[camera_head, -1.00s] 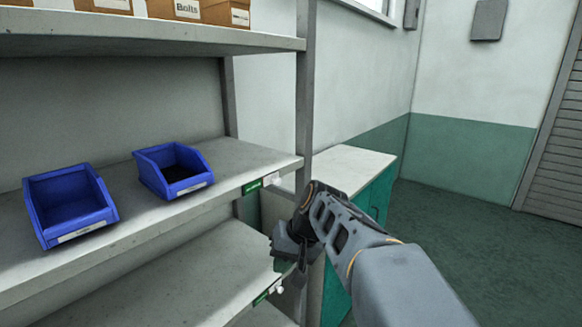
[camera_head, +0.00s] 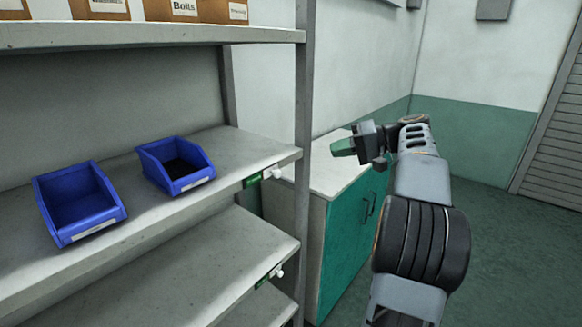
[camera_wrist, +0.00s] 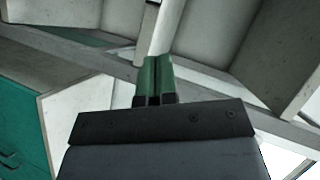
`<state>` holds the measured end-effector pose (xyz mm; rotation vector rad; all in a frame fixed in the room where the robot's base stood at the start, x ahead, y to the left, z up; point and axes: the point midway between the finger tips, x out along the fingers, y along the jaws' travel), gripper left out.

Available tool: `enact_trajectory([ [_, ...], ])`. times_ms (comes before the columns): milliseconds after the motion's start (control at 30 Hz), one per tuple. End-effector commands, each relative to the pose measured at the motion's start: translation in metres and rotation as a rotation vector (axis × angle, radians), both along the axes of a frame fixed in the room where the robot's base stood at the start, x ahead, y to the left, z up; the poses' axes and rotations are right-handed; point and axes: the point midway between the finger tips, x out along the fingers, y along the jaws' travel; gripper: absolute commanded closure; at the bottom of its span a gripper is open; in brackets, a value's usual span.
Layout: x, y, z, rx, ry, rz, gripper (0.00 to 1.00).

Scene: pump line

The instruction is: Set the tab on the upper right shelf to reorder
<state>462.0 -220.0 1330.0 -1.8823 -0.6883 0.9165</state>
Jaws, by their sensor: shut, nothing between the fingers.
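The upper tab on the shelf unit's right side shows as a green strip (camera_head: 252,181) with a white knob (camera_head: 276,172) at its right, on the front edge of the shelf with the blue bins. A lower tab, green strip (camera_head: 262,281) with white knob (camera_head: 279,271), is on the shelf below. Any lettering is too small to read. My gripper (camera_head: 343,147) is right of the shelf post, in front of the cabinet top in the picture, apart from both tabs. In the wrist view its green fingertips (camera_wrist: 157,68) are together and empty.
Two blue bins (camera_head: 78,203) (camera_head: 175,168) stand on the middle shelf. Cardboard boxes (camera_head: 180,10) sit on the top shelf. A grey post (camera_head: 304,110) rises at the shelf's right end. A teal cabinet (camera_head: 345,235) with a pale top stands beyond it. Floor at right is clear.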

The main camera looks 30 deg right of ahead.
Motion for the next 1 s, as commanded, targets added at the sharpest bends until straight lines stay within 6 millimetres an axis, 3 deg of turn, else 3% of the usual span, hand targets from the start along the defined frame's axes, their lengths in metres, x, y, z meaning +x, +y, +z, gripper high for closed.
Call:
enact_trajectory([
  [267,0.014,0.020,-0.006,0.000,0.003,0.003,1.00],
  [667,0.056,0.077,-0.029,0.001,0.004,0.004,1.00],
  [1000,0.051,0.107,-0.046,0.000,0.002,0.001,1.00],
])
